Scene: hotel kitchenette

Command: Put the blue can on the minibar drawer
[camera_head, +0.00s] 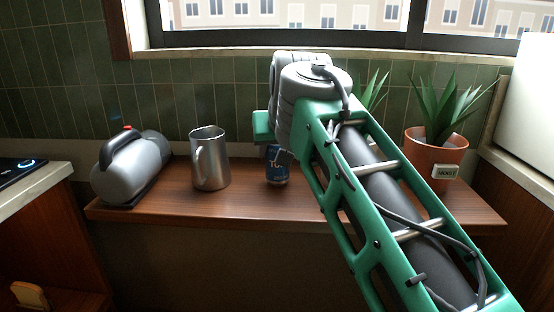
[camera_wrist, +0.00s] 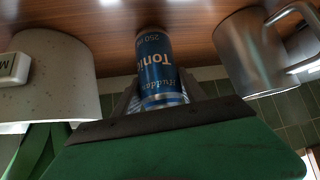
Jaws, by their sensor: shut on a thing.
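The blue can (camera_head: 278,170) stands upright on the wooden shelf (camera_head: 245,210), behind the end of my arm in the head view. In the wrist view the blue can (camera_wrist: 158,68) sits between the two fingers of my gripper (camera_wrist: 160,95), its "Tonic" label showing upside down. My gripper is shut on the can. In the head view my arm hides most of the gripper and the can's upper part. A minibar drawer cannot be made out in either view.
A potted plant (camera_head: 435,150) with a small label stands at the right. Green tiles and a window are behind. A counter (camera_head: 40,190) is at far left.

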